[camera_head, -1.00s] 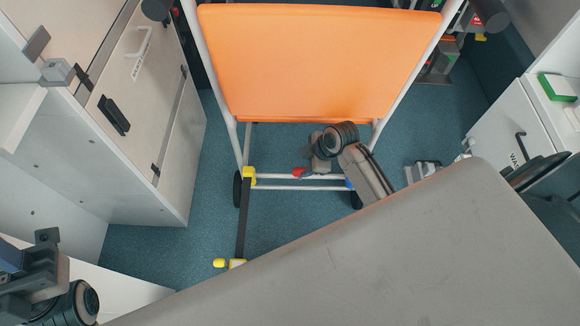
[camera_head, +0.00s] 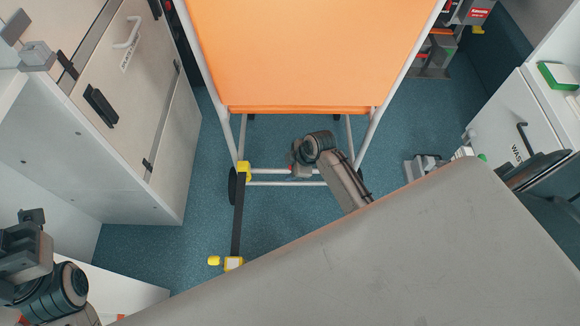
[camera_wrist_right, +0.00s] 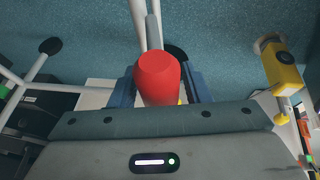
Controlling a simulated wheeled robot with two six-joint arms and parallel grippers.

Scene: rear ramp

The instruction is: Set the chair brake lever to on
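The orange chair (camera_head: 290,60) has a white tubular frame and stands in the upper middle of the head view. The brake lever's red knob (camera_wrist_right: 158,78) fills the middle of the right wrist view. Its red is mostly hidden behind my right gripper (camera_head: 298,158) in the head view, at the low cross-rail. In the wrist view the two dark blue fingers of my right gripper (camera_wrist_right: 160,88) stand apart, one on each side of the knob. Whether they touch it is hidden. My left gripper (camera_head: 28,228) is at the lower left, away from the chair; its fingertips are unclear.
A grey padded surface (camera_head: 400,250) covers the lower right. A pale cabinet (camera_head: 150,140) stands left and a white waste cabinet (camera_head: 510,130) right. A dark bar with yellow ends (camera_head: 238,215) runs near the chair's left wheel. Blue floor is open around the chair.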

